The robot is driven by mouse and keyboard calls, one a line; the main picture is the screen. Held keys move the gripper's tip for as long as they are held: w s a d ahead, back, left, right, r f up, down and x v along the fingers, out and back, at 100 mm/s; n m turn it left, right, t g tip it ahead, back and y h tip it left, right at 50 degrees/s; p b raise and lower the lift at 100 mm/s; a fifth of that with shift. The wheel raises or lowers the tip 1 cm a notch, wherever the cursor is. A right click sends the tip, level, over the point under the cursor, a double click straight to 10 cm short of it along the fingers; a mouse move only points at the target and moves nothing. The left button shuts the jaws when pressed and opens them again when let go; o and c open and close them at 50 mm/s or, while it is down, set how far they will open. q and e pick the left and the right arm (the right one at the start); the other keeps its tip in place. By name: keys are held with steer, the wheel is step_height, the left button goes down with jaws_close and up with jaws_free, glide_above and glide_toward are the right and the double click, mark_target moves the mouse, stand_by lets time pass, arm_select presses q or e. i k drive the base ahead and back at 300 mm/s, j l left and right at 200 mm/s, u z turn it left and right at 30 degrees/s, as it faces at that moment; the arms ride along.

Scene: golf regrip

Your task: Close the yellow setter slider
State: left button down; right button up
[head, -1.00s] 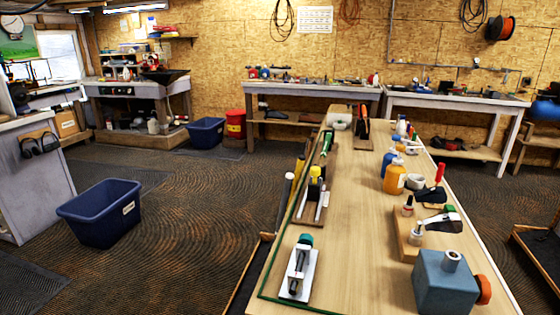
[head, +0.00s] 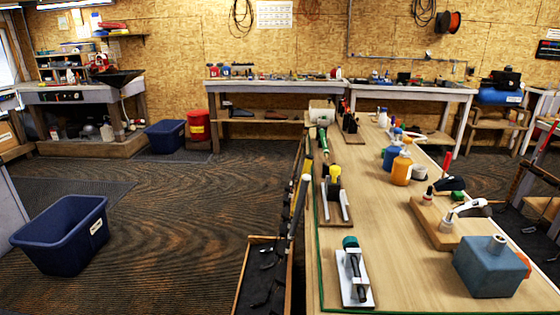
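The setter with the yellow slider (head: 335,173) stands on the left side of the long wooden workbench (head: 385,225). It has a brown base with two pale rails (head: 344,205) and black parts by the yellow piece. From here I cannot tell how far the slider is open. Neither of my grippers is in view.
A white-based tool with a green knob (head: 351,268) sits nearer on the bench. A blue block vise (head: 490,265), a wooden stand (head: 436,222) and orange (head: 401,170) and blue bottles line the right side. Golf clubs (head: 297,205) stand in a wooden box at the left edge. A blue bin (head: 62,235) is on the floor.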

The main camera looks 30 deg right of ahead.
mark_target(332, 187)
steer(key=i+j+u, duration=0.25)
steer(key=u, duration=0.2)
steer(key=i+j+u, duration=0.6)
steer(key=i, duration=0.35)
steer(key=i+u, duration=0.15)
steer(key=i, duration=0.4)
steer(key=i+z, duration=0.5)
steer(key=z, duration=0.25)
steer(key=i+j+z, duration=0.15)
steer(key=z, duration=0.2)
steer(key=i+z, duration=0.2)
steer(key=z, duration=0.25)
steer(key=i+j+z, duration=0.1)
steer(key=z, duration=0.35)
steer(key=i+j+z, duration=0.2)
steer(key=z, duration=0.2)
steer(key=i+z, duration=0.15)
steer(key=z, duration=0.3)
steer(key=i+j+z, duration=0.15)
steer(key=z, duration=0.35)
steer(key=i+j+z, duration=0.1)
steer(key=z, duration=0.35)
steer(key=i+j+z, duration=0.1)
steer(key=j+z, duration=0.5)
steer(key=z, duration=0.35)
steer(key=i+j+z, duration=0.1)
steer(key=j+z, duration=0.3)
steer(key=i+j+z, duration=0.1)
steer(key=j+z, duration=0.3)
steer(key=l, duration=0.1)
